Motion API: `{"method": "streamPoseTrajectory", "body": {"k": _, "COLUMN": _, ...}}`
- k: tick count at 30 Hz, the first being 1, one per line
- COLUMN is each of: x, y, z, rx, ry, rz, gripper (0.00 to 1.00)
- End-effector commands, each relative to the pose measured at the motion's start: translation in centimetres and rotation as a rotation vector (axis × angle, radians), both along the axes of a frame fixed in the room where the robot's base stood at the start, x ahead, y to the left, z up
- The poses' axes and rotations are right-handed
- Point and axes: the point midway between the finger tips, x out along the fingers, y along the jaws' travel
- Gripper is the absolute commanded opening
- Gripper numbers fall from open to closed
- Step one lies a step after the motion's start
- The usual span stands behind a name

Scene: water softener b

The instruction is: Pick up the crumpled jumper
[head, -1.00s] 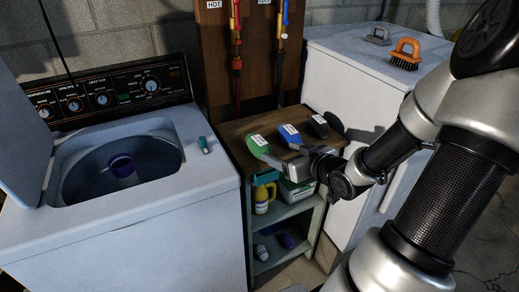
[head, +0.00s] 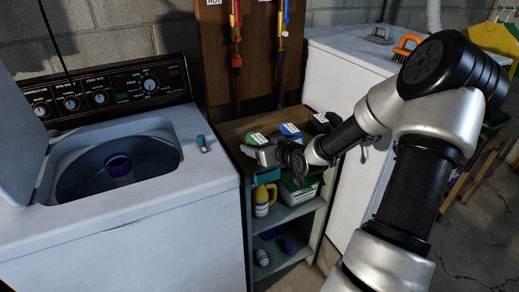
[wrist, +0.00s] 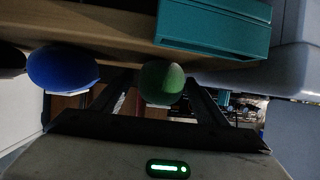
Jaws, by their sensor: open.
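I cannot make out a crumpled jumper in either view. A yellow cloth (head: 492,40), which may be a garment, shows with a hanger at the far right edge of the head view. My gripper (head: 252,154) is at the front left edge of the wooden shelf top, far from that cloth. In the wrist view my gripper (wrist: 158,88) is open, its two dark fingers apart. A green rounded item (wrist: 162,83) shows between the fingers, and I cannot tell its distance. Nothing is seen held.
The shelf unit (head: 284,212) holds a yellow bottle (head: 262,203) and other items. Green, blue (head: 291,131) and dark items lie on top. A washer (head: 190,200) with open lid stands left. A white cabinet (head: 345,62) with an orange brush (head: 406,45) stands right.

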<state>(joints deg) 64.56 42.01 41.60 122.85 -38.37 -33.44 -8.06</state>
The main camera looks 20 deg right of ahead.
Motion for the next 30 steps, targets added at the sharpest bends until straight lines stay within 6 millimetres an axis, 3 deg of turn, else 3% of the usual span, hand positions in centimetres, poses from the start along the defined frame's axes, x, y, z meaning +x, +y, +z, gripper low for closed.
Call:
{"method": "streamPoseTrajectory", "body": {"k": 7, "x": 0.2, "y": 0.0, "z": 0.0, "rx": 0.0, "ry": 0.0, "rz": 0.0, "gripper": 0.67}}
{"method": "streamPoseTrajectory", "body": {"k": 16, "x": 0.2, "y": 0.0, "z": 0.0, "rx": -0.001, "ry": -0.001, "rz": 0.0, "gripper": 0.21}}
{"method": "streamPoseTrajectory", "body": {"k": 23, "x": 0.2, "y": 0.0, "z": 0.2, "rx": -0.001, "ry": -0.001, "rz": -0.001, "gripper": 0.21}}
{"method": "streamPoseTrajectory", "body": {"k": 26, "x": 0.2, "y": -0.1, "z": 1.3, "rx": -0.002, "ry": -0.003, "rz": -0.001, "gripper": 0.21}}
{"method": "streamPoseTrajectory", "body": {"k": 30, "x": 0.2, "y": -0.1, "z": 4.2, "rx": -0.005, "ry": -0.005, "rz": 0.0, "gripper": 0.21}}
